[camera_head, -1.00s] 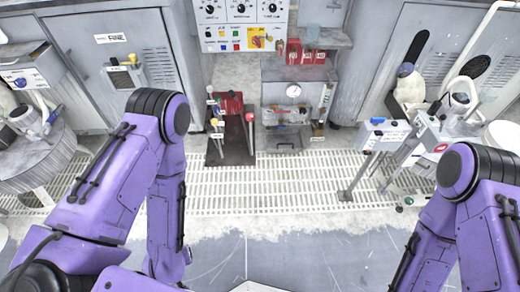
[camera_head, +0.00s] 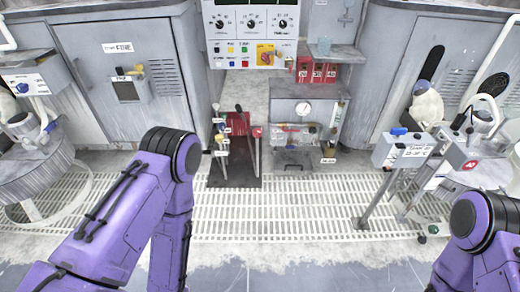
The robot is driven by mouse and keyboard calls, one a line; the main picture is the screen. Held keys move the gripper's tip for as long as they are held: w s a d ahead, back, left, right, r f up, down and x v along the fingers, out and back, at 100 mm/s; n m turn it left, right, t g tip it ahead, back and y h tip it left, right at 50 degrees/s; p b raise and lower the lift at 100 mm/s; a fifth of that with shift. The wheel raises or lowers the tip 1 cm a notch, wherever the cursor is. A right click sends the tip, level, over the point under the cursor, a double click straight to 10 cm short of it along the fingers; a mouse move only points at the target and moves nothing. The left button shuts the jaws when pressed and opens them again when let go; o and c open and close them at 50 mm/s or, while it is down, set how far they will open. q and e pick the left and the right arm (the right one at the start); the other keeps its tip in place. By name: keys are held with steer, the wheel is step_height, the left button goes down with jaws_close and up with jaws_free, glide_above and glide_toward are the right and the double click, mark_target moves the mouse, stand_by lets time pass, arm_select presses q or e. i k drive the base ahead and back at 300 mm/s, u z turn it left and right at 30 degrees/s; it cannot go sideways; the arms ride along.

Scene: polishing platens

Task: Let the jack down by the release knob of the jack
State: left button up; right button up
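A red device (camera_head: 237,124), which looks like the jack, stands at the back on a dark mat (camera_head: 234,174), below the control panel. An upright lever with a red top (camera_head: 257,132) stands at its right, and small pale and yellow-marked parts (camera_head: 220,138) stand at its left. I cannot make out the release knob at this size. My purple left and right arms show in the lower left and lower right, well short of the jack. Both grippers are outside the picture.
A control panel (camera_head: 251,32) hangs above. A grey bench (camera_head: 307,95) with a gauge and red boxes stands right of the jack. A stand with a labelled box (camera_head: 403,150) is at the right, a round platen table (camera_head: 38,172) at the left. The slatted floor (camera_head: 290,208) between is largely clear.

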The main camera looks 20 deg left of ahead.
mark_target(257, 133)
steer(key=z, duration=0.05)
steer(key=k, duration=0.45)
steer(key=u, duration=0.65)
steer(key=i, duration=0.9)
steer(key=z, duration=0.55)
steer(key=i, duration=0.6)
steer(key=z, duration=0.55)
